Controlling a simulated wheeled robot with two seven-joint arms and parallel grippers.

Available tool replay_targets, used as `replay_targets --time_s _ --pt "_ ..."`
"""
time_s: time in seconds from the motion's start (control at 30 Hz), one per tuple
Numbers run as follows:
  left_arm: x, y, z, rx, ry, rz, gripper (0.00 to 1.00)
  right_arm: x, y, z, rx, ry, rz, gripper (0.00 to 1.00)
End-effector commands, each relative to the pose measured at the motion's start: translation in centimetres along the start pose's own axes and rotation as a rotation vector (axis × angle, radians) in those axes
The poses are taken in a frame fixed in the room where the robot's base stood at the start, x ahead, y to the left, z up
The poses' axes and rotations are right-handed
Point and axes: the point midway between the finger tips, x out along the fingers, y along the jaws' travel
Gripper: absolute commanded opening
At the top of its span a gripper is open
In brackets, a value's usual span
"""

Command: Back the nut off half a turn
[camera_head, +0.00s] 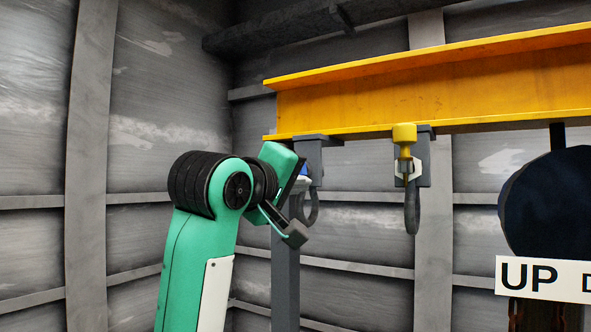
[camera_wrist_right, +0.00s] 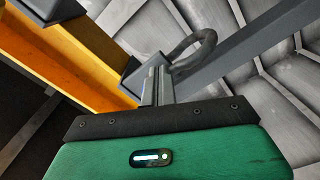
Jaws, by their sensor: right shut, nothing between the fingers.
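Two dark grey hangers with loops below hang under a yellow beam (camera_head: 430,95). On the right hanger (camera_head: 424,152) are a yellow knob (camera_head: 404,133) and a pale, many-sided piece that looks like a nut (camera_head: 414,168). The left hanger (camera_head: 312,150) has a small blue and white part (camera_head: 303,177) on it, mostly hidden by my right gripper; I cannot tell whether it is a nut. My right gripper (camera_wrist_right: 157,84) is shut and empty, its fingers close to the left hanger's block and loop (camera_wrist_right: 195,48). Contact cannot be told. My left gripper is out of view.
A grey post (camera_head: 285,275) stands below the left hanger. A large dark round object (camera_head: 550,200) and a white sign reading "UP" (camera_head: 540,278) are at the right. Grey ribbed walls stand behind. The space between the two hangers is clear.

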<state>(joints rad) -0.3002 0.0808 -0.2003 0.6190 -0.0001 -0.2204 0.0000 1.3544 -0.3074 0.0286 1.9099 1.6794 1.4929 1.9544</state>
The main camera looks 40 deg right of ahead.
Motion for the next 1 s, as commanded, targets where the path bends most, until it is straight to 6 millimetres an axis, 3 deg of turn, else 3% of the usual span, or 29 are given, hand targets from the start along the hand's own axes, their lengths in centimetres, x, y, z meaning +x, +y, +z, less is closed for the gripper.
replay_targets --time_s 1.0 --pt "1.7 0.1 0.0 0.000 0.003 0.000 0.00 0.0 2.0 0.0 -0.002 0.001 0.001 0.00"
